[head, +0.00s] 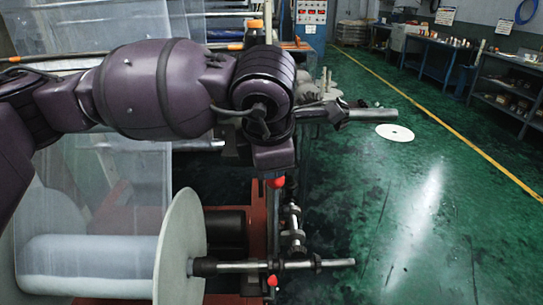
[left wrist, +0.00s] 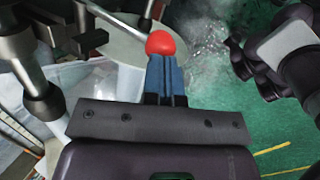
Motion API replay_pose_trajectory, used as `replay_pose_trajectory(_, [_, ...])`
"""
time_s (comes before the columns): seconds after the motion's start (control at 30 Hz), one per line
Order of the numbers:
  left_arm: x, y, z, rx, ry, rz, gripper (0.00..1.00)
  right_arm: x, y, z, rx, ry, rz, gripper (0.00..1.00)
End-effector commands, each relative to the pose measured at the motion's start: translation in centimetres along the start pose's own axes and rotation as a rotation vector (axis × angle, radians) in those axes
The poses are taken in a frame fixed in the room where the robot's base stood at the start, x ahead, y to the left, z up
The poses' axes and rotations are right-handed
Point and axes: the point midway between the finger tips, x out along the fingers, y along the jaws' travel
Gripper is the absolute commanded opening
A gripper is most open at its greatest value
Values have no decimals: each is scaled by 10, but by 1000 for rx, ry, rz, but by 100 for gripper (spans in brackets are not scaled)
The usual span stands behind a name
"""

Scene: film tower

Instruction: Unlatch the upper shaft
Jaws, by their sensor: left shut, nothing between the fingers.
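The upper shaft (head: 372,115) is a metal rod sticking out to the right behind my left arm in the head view. A red knob (head: 277,182) shows just below my left wrist. In the left wrist view a red knob (left wrist: 161,43) sits right at the tips of my left gripper (left wrist: 166,75), whose blue fingers are shut together with nothing between them. I cannot tell whether they touch the knob. In the head view my wrist hides the fingers and much of the upper shaft's mount. My right gripper is in neither view.
Below, a film roll (head: 90,262) with a white disc (head: 180,250) sits on the lower shaft (head: 335,263), with another red knob (head: 272,281) beside it. A white disc (head: 394,132) lies on the green floor. Blue workbenches (head: 440,55) stand far right; the floor between is clear.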

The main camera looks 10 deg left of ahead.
Motion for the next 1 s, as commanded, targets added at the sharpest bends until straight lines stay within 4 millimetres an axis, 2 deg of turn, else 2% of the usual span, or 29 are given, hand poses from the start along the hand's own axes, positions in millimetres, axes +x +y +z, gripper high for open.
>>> replay_pose_trajectory(0.3, [8,-6,-2,-1,1,-1,0,0,-2,0,10,1,1,43])
replay_pose_trajectory(0.77, [11,-7,-2,0,5,-6,0,0,-3,1,15,-1,2,43])
replay_pose_trajectory(0.87, [8,-6,-2,0,5,-4,0,-1,-2,-1,12,3,2,43])
replay_pose_trajectory(1.0, [-9,1,-2,-1,2,2,0,-4,1,-10,4,17,3,43])
